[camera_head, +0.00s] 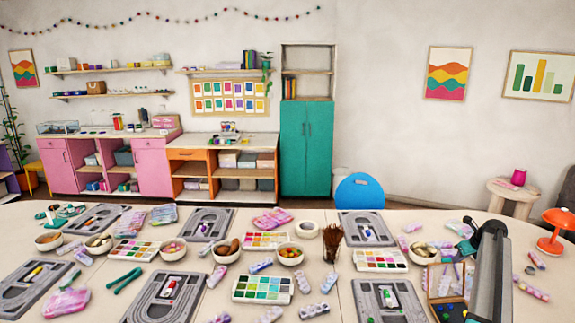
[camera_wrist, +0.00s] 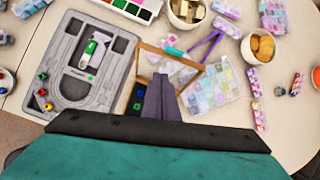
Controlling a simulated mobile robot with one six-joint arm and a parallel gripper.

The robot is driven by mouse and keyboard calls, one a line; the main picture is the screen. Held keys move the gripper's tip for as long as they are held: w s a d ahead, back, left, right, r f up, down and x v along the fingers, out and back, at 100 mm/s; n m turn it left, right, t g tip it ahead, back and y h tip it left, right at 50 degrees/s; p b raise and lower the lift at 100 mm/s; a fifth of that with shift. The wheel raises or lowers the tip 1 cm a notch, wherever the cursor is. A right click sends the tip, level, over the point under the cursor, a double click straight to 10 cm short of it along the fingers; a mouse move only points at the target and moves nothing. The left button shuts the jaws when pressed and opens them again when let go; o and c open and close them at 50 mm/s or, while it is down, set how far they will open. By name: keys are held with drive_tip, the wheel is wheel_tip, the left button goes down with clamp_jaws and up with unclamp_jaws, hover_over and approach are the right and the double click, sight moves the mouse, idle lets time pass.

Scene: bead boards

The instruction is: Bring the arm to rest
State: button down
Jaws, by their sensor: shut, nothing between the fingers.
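My gripper (camera_wrist: 160,85) shows in the wrist view with its two fingers together and nothing between them. It is above a small wood-framed box (camera_wrist: 140,65) that has dark compartments with blue and green pieces. The fingers cover part of this box. A grey bead board (camera_wrist: 62,60) with a green and white piece in its middle lies left of the fingers. In the head view my arm (camera_head: 491,275) rises at the right over the table, and I cannot make out the fingertips there.
The table (camera_head: 325,225) holds several grey bead boards (camera_head: 385,285), paint sets (camera_head: 262,290), bowls (camera_head: 290,255) and bead packs (camera_head: 272,219). A cup of brushes (camera_head: 332,245) stands upright near the middle. An orange lamp (camera_head: 556,230) stands at the right.

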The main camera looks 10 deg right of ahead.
drive_tip(key=a+f+n+g+y, duration=0.1)
drive_tip(key=a+f+n, duration=0.35)
drive_tip(key=a, duration=0.75)
drive_tip(key=s+a+f+n+g, duration=0.1)
drive_tip(key=a+f+n, duration=0.4)
drive_tip(key=a, duration=0.8)
drive_tip(key=a+f+n+g+y, duration=0.1)
drive_tip(key=a+f+n, duration=0.2)
drive_tip(key=a+n, duration=0.65)
drive_tip(key=s+a+f+n+g, duration=0.1)
drive_tip(key=s+a+f+n, duration=0.1)
drive_tip(key=s+a+n, duration=0.65)
drive_tip(key=s+a+f+n+g+h, duration=0.1)
drive_tip(key=s+a+f+n, duration=0.3)
drive_tip(key=a, duration=0.8)
drive_tip(key=s+a+f+n+g, duration=0.1)
drive_tip(key=s+a+n, duration=0.3)
drive_tip(key=s+a, duration=0.55)
drive_tip(key=s+f+g+b, duration=0.3)
drive_tip(key=s+f+b, duration=0.3)
drive_tip(key=s+f, duration=0.6)
drive_tip(key=s+f+g+b, duration=0.3)
drive_tip(key=s+f+b, duration=0.4)
drive_tip(key=s+f, duration=0.5)
wheel_tip(320, 180, down, 8)
drive_tip(key=shift+a+r, duration=0.25)
drive_tip(key=shift+a, duration=0.15)
